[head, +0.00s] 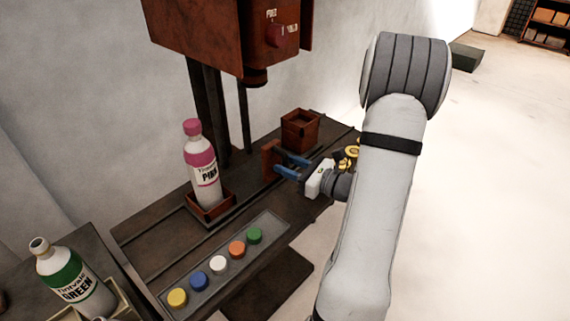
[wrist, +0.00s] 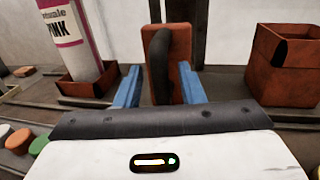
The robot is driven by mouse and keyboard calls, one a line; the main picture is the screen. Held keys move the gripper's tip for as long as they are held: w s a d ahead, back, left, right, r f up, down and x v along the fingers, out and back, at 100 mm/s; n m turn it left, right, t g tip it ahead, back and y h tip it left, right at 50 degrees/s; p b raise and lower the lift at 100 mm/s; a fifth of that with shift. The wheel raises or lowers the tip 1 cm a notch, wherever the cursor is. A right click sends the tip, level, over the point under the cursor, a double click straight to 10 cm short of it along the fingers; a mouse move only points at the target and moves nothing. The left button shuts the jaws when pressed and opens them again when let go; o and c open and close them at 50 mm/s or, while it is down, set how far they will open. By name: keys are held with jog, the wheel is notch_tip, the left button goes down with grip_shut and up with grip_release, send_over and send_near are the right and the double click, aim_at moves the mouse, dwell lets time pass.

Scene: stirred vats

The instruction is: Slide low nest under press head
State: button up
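A shallow rust-red box, the low nest (head: 222,208), stands on the dark bench with a white bottle (head: 206,180) with a pink cap and "PINK" label upright in it. Box (wrist: 85,90) and bottle (wrist: 73,35) also show at left in the wrist view. The rust-red press head (head: 255,79) hangs above the back of the bench. My gripper (head: 279,164) has its blue fingers apart, pointing at an upright rust-red plate (head: 268,158) with a dark handle (wrist: 160,62). The handle appears between the fingers (wrist: 160,75); contact cannot be told.
A taller, rust-red box (head: 300,130) stands right of the plate. A tray (head: 198,301) with several coloured caps lies at the front of the bench. A green-labelled bottle (head: 72,283) stands at lower left. Yellow fittings (head: 350,153) are beside my arm.

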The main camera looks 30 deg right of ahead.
jog(key=shift+w+a, duration=0.35)
jog(key=shift+w, duration=0.1)
grip_shut()
